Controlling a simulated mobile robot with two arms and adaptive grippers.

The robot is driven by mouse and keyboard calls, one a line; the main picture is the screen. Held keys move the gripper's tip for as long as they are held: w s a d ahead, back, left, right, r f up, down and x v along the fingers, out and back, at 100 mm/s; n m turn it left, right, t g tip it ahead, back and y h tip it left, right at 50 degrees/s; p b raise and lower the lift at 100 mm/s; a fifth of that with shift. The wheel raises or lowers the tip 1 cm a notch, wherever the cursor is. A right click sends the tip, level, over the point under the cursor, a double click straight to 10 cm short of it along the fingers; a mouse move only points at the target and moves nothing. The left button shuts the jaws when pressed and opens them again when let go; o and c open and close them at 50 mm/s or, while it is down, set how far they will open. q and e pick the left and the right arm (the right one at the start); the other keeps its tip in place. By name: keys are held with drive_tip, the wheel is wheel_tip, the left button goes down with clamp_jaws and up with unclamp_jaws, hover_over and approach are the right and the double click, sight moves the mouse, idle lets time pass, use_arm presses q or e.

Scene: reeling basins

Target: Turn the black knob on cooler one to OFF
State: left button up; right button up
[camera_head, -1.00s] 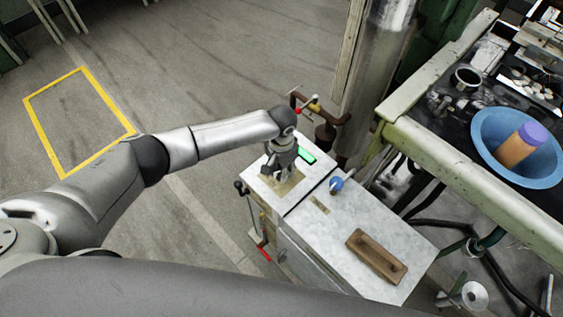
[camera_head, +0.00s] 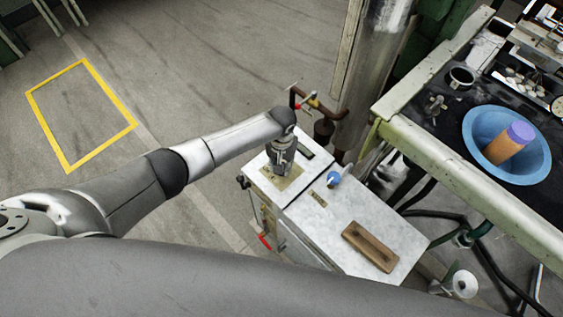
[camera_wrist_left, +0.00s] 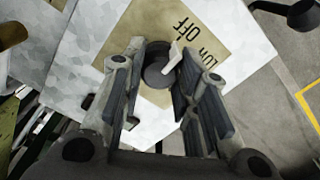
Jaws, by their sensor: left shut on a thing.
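Cooler one (camera_head: 330,225) is a pale grey metal box below the bench in the head view. Its black knob (camera_wrist_left: 158,75) sits on a tan label plate (camera_wrist_left: 145,32) printed OFF and LOW. The knob's white pointer (camera_wrist_left: 174,57) points up and right, toward the OFF lettering and close to LOW. My left gripper (camera_head: 279,172) comes down on the plate from above. In the wrist view its fingers (camera_wrist_left: 155,88) are on both sides of the knob, shut on it. The small display (camera_head: 306,152) beside the gripper is dark. My right gripper is not in view.
A brown handle (camera_head: 371,247) and a blue-topped fitting (camera_head: 333,179) are on the cooler's top. A rusty pipe with a valve (camera_head: 318,105) stands behind. The bench at right holds a blue basin (camera_head: 538,172). Open floor lies left, with a yellow outline (camera_head: 82,113).

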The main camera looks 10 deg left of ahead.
use_arm(q)
drive_tip(key=o, duration=1)
drive_tip(key=shift+r, duration=0.1)
wheel_tip(320, 180, up, 12)
drive_tip(key=shift+f, duration=0.1)
idle(0.4)
